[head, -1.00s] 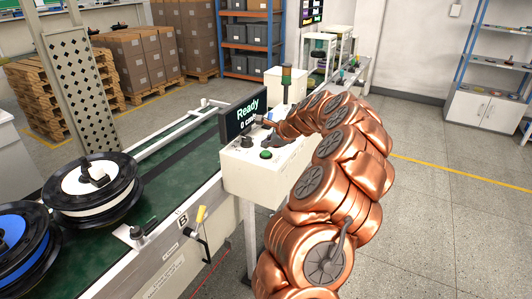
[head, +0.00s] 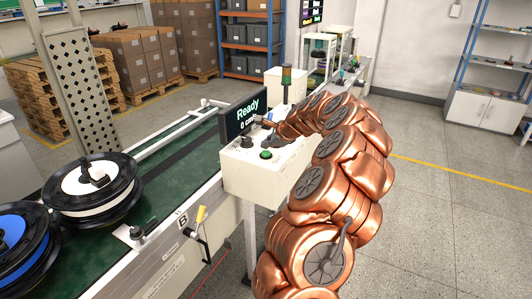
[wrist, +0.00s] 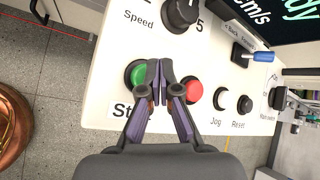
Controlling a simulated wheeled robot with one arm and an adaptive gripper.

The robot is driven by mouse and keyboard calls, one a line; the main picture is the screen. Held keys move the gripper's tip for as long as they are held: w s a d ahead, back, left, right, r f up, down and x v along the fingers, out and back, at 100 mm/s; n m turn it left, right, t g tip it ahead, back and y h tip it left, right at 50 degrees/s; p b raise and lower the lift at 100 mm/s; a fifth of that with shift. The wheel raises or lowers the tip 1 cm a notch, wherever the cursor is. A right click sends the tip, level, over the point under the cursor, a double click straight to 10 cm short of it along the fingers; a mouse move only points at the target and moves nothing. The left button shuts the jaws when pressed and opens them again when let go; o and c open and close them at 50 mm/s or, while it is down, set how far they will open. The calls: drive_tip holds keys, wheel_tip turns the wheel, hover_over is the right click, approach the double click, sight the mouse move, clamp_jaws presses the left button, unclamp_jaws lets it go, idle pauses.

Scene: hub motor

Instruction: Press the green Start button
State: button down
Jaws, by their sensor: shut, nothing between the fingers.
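The green Start button (wrist: 136,74) is on the white control panel (wrist: 112,65), left of my gripper in the wrist view. It also shows in the head view (head: 265,155) at the front of the control box (head: 250,178). My gripper (wrist: 160,70) is shut and empty, its fingertips together over the panel between the green button and the red button (wrist: 190,92). The left finger overlaps the green button's right edge in the picture. Whether the tips touch the panel I cannot tell. In the head view my gripper (head: 273,140) is small and dark above the panel.
A black Speed knob (wrist: 181,14), Jog button (wrist: 221,99), Reset button (wrist: 245,104) and a blue-handled switch (wrist: 262,57) share the panel. A screen (head: 243,115) reading "Ready" stands behind. A conveyor (head: 165,178) with two hub motors runs to the left.

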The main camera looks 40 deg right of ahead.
sight(267, 153)
drive_tip(key=shift+f, duration=0.1)
drive_tip(key=shift+f, duration=0.35)
drive_tip(key=shift+f, duration=0.55)
idle(0.8)
drive_tip(key=shift+r, duration=0.1)
drive_tip(key=shift+r+p, duration=0.65)
drive_tip(key=shift+r, duration=0.3)
drive_tip(key=shift+r, duration=0.1)
drive_tip(key=shift+r+p, duration=1.6)
drive_tip(key=shift+r, duration=0.8)
